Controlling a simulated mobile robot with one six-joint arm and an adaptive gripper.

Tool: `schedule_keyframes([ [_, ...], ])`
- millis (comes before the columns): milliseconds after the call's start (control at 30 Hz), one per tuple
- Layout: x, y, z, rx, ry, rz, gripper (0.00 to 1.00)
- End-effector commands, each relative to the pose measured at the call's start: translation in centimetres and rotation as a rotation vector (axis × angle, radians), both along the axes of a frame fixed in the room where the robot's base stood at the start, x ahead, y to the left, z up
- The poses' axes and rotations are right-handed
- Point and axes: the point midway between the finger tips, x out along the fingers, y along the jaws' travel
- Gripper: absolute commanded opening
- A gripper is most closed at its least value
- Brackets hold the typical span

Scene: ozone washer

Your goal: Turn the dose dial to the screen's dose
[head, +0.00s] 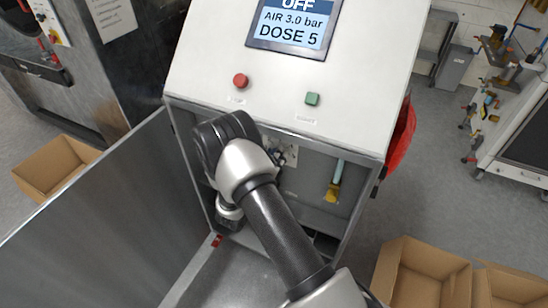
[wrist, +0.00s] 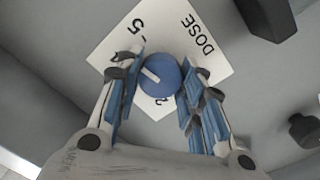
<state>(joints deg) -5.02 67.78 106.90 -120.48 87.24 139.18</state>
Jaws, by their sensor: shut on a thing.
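The screen (head: 293,27) at the top of the white sloped panel reads OFF, AIR 3.0 bar and DOSE 5. In the wrist view the blue dose dial (wrist: 163,76) sits on a white plate (wrist: 186,40) printed DOSE. A 5 shows at the plate's upper left, and another mark below the dial is partly covered. The dial's white pointer line slants toward the upper left of the picture. My gripper (wrist: 160,92) has its blue-padded fingers on either side of the dial and is shut on it.
A red button (head: 240,80) and a green button (head: 312,99) are on the sloped panel. A yellow-handled valve (head: 333,191) hangs in the cabinet at the right. Dark knobs (wrist: 305,131) stand near the plate. An open metal door (head: 95,225) borders the left; cardboard boxes (head: 425,275) stand on the floor.

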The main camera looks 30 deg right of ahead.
Motion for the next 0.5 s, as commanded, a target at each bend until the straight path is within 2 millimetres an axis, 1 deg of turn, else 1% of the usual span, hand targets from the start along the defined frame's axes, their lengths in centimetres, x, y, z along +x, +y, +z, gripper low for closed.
schedule_keyframes([
  [200, 0.01, -0.04, 0.15, 0.101, -0.133, -0.001, 0.12],
  [500, -0.02, -0.06, 0.14, 0.188, -0.244, -0.001, 0.12],
])
